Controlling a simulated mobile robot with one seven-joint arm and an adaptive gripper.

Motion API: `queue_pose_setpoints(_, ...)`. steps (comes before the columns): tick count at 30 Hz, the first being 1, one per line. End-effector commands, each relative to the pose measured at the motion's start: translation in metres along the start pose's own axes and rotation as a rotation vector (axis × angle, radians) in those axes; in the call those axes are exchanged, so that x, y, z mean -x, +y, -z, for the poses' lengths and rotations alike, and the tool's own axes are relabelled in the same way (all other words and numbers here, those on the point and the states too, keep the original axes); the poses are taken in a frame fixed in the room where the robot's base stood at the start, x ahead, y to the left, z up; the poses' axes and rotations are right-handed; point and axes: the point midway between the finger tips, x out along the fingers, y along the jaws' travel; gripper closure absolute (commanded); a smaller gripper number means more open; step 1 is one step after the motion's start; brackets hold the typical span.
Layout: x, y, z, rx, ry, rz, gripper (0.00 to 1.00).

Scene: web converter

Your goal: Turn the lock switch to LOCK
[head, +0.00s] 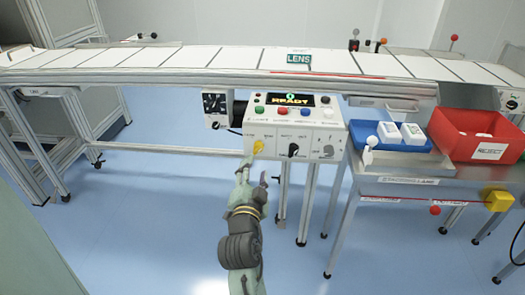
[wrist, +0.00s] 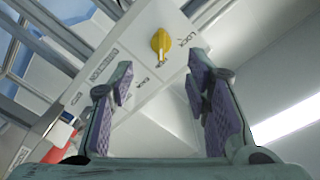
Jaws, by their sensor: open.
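The lock switch, a yellow knob (head: 257,147), is on the left of the white control box's sloped front (head: 322,140). In the wrist view the yellow knob (wrist: 160,41) stands beyond the fingertips, roughly centred between them, with a small pale mark at its lower end. Small labels flank it; one at its right seems to read LOCK, and the one below left is hard to read. I cannot tell for sure which label it points to. My gripper (head: 254,171) is open and empty, just below and in front of the knob, apart from it. In the wrist view my gripper (wrist: 158,85) shows both purple pads.
A black knob (head: 293,150) and several coloured buttons are on the same box, under a READY display (head: 291,99). The conveyor (head: 220,58) runs above. A blue tray (head: 378,138) and red bin (head: 470,148) stand at right. The floor below is open.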

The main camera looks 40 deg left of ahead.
Motion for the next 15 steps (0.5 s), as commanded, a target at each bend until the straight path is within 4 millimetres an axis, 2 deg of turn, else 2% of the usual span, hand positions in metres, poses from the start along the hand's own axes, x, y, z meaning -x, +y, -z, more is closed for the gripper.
queue_pose_setpoints(9, -0.06, -0.003, 0.003, 0.0, 0.001, 0.003, 0.56)
queue_pose_setpoints(15, -0.087, -0.002, 0.002, 0.001, 0.001, 0.003, 0.56)
